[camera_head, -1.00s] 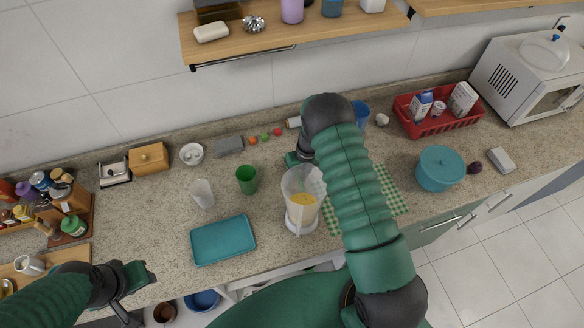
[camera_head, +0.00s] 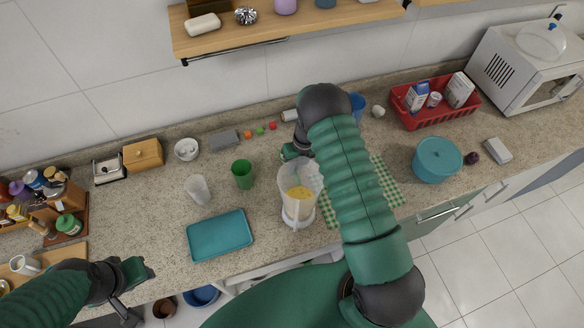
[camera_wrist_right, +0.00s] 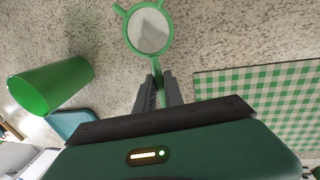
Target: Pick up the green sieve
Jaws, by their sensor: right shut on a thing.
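The green sieve (camera_wrist_right: 149,32) shows in the right wrist view, with a round mesh bowl, a green rim and a handle pointing toward my gripper. My right gripper (camera_wrist_right: 158,88) is shut on the sieve's handle, which lies between its two dark fingers. I cannot tell whether the sieve touches the counter.
A green cup (camera_head: 242,174) stands left of my right gripper. A blender jug (camera_head: 298,195) stands close in front. A green checked cloth (camera_head: 384,190) lies to the right, with a teal pot (camera_head: 437,160) beyond it. A teal tray (camera_head: 220,235) lies at the front left.

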